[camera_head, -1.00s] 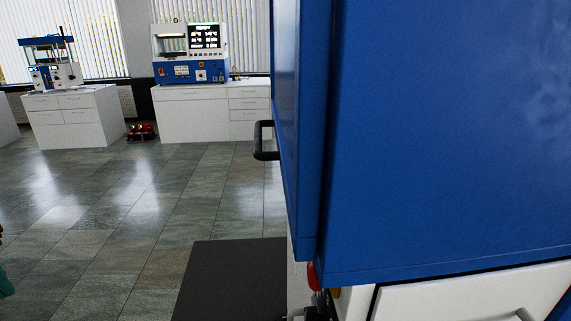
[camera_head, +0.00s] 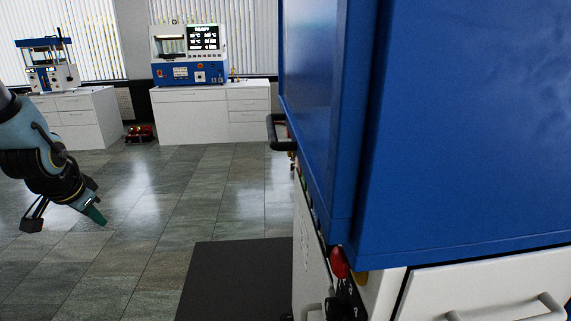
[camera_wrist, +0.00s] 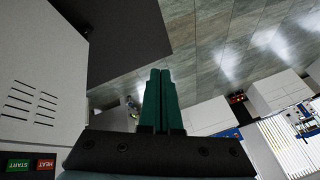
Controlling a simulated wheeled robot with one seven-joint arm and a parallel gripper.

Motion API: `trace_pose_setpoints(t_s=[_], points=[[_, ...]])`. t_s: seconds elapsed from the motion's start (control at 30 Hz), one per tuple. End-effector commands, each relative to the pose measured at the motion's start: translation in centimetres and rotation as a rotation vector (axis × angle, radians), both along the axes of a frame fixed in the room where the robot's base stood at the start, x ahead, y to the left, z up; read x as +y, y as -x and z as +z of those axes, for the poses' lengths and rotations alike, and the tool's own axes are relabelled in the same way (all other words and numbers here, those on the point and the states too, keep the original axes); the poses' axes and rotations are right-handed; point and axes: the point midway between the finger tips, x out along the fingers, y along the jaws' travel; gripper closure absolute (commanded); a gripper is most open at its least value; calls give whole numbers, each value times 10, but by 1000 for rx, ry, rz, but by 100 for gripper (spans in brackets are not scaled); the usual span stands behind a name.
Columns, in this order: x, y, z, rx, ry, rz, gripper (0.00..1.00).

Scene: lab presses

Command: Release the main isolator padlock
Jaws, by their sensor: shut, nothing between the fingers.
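A red knob or handle (camera_head: 339,262) with a black part below it shows low on the side of the blue and white press (camera_head: 450,130). A small yellowish piece (camera_head: 362,277) sits beside it. I cannot tell whether either is the isolator padlock; no padlock shows clearly. My gripper (camera_head: 92,213) has green fingers and hangs over open floor at the left, well apart from the press front. In the wrist view the green fingers (camera_wrist: 161,74) are together, with nothing between them.
The wrist view shows a white panel (camera_wrist: 40,70) with vent slots, a green START button (camera_wrist: 19,165) and a red HEAT button (camera_wrist: 46,165). A black handle (camera_head: 277,132) juts from the press. A dark mat (camera_head: 235,280) lies on the floor. White cabinets (camera_head: 210,115) stand at the back.

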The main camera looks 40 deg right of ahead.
Motion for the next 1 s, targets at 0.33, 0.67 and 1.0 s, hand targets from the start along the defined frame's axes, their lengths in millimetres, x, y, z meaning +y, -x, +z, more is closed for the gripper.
trace_pose_setpoints(t_s=[0.33, 0.67, 1.0], points=[[-330, 31, -35, -869, 218, -1157, 100], [-412, 93, -12, -1337, 367, -1313, 100], [-413, 94, -10, -1346, 367, -1314, 100]])
